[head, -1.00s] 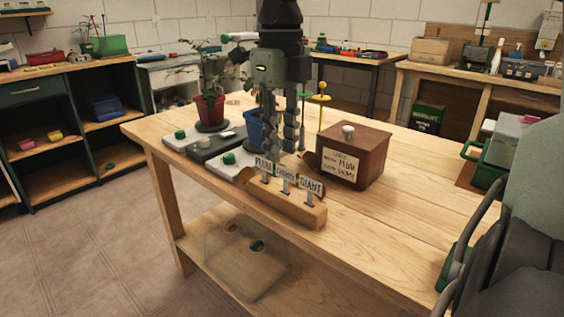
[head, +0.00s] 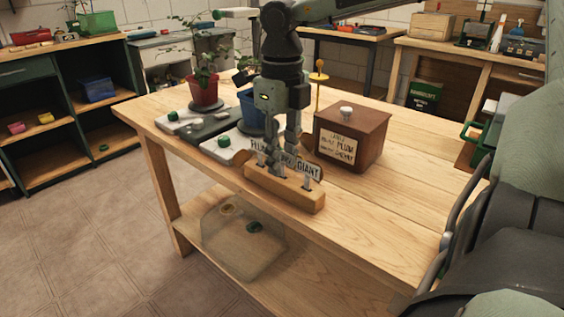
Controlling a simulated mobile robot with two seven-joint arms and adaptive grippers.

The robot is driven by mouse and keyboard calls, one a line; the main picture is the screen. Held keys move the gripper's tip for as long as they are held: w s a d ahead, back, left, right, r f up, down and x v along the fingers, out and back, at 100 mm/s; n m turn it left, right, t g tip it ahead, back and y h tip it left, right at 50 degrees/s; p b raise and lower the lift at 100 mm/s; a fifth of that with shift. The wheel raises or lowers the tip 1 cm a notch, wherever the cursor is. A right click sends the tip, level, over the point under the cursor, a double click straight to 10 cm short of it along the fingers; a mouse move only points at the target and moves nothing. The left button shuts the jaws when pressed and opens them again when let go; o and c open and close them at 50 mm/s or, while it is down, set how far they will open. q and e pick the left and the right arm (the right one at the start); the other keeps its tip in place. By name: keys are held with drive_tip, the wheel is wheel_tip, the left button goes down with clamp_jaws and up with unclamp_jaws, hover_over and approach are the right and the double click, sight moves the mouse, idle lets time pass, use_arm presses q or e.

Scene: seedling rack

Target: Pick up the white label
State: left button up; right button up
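Three white labels stand in a row in a wooden block (head: 290,193) at the front edge of the table. The left one, PLUM (head: 258,148), and the right one, GIANT (head: 307,171), show their lettering. The middle white label (head: 289,160) is mostly hidden by my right gripper (head: 282,168). This gripper points down, with its fingertips low at the middle label, between the other two. Whether its fingers are apart or closed on the label cannot be made out. My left gripper is not in view.
A brown box (head: 352,135) with a white knob and a text card stands to the right of the block. A red plant pot (head: 204,91) and a blue pot (head: 250,110) stand behind on trays. The table's right part is clear.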

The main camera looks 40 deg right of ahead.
clamp_jaws()
idle(0.3)
